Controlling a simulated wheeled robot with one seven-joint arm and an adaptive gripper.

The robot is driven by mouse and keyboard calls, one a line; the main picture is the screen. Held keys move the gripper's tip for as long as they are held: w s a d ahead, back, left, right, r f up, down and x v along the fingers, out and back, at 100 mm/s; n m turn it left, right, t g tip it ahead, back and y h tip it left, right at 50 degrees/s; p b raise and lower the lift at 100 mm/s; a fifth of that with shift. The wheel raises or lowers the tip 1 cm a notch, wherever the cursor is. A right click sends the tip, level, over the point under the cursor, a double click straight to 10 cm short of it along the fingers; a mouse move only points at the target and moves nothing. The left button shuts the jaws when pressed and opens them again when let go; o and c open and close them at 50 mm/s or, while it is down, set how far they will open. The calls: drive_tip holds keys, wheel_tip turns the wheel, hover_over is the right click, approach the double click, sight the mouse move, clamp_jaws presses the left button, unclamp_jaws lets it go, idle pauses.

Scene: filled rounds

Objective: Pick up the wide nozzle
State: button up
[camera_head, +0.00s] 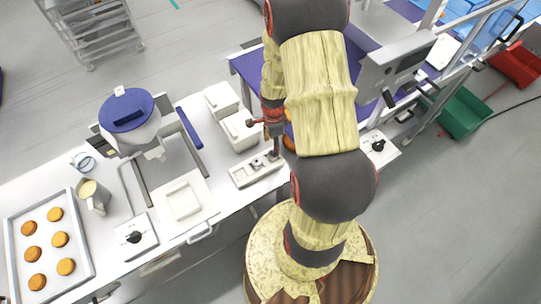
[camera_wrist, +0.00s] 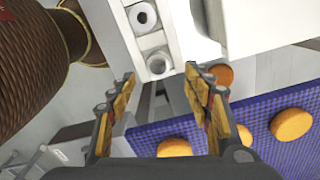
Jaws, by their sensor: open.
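A pale nozzle holder (camera_head: 257,171) lies on the white worktop near its right end. In the wrist view the holder (camera_wrist: 117,30) shows a round nozzle with a dark opening (camera_wrist: 142,16) and a grey metal nozzle (camera_wrist: 157,64) in separate pockets. I cannot tell for sure which one is the wide nozzle. My gripper (camera_wrist: 160,76) is open, with nothing between its fingers. Its fingertips are near the grey nozzle's end of the holder. In the head view my gripper (camera_head: 277,148) is just above the holder's right end, partly hidden by my arm.
Two white tubs (camera_head: 238,132) stand behind the holder. A depositor with a blue lid (camera_head: 128,112) and a baking tray with several round cakes (camera_head: 12,238) are to the left. In the wrist view, several round cakes (camera_wrist: 292,124) lie on a blue belt (camera_wrist: 255,112).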

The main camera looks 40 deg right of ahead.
wheel_tip(320, 180, down, 7)
drive_tip(key=shift+s+a+f+b, duration=0.1)
drive_tip(key=shift+a+b, duration=0.05)
drive_tip(key=shift+b, duration=0.15)
drive_tip(key=shift+c, duration=0.5)
drive_tip(key=c, duration=1.1)
drive_tip(key=shift+c, duration=0.3)
